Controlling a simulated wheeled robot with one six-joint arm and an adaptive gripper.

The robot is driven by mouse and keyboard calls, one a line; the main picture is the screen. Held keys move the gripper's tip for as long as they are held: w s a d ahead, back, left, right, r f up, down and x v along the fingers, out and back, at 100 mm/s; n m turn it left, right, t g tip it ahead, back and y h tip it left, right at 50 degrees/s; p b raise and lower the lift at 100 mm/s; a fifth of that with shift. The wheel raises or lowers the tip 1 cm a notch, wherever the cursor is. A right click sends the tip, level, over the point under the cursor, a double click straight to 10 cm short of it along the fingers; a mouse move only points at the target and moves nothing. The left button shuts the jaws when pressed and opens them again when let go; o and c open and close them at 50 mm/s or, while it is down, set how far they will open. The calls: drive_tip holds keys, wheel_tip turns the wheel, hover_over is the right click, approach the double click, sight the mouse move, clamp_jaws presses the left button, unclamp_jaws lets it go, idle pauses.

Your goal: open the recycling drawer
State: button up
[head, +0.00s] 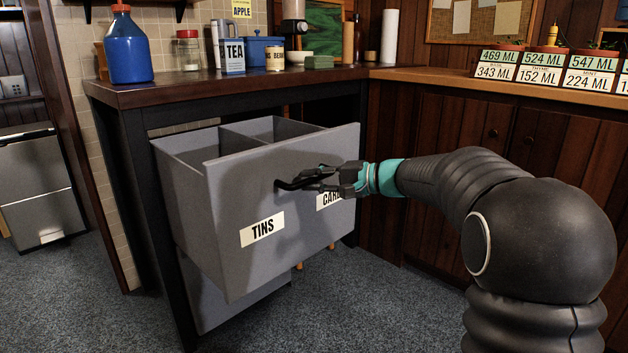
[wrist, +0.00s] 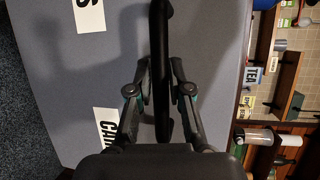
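The grey recycling drawer (head: 235,205) stands pulled out from under the dark wooden counter. Its open top shows two compartments, and the insides I can see look empty. Its front bears a TINS label (head: 262,229) and a card label partly hidden by my gripper. A black bar handle (head: 288,185) is on the front; it runs up the middle of the wrist view (wrist: 162,70). My gripper (head: 318,180) is at the handle, with one finger on each side. In the wrist view the fingertips (wrist: 161,62) close in against the bar.
A second grey front (head: 235,305) sits lower under the counter (head: 215,88). A blue bottle (head: 128,48), a TEA tin (head: 232,55) and other kitchen things stand on top. Wooden cupboards (head: 480,165) are at right. Carpet (head: 350,300) before the drawer is clear.

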drive_tip(key=shift+o, duration=1.3)
drive_tip(key=shift+d, duration=0.1)
drive_tip(key=shift+d, duration=0.15)
drive_tip(key=v, duration=1.1)
drive_tip(key=shift+s+d+r, duration=0.2)
drive_tip(key=shift+d, duration=0.1)
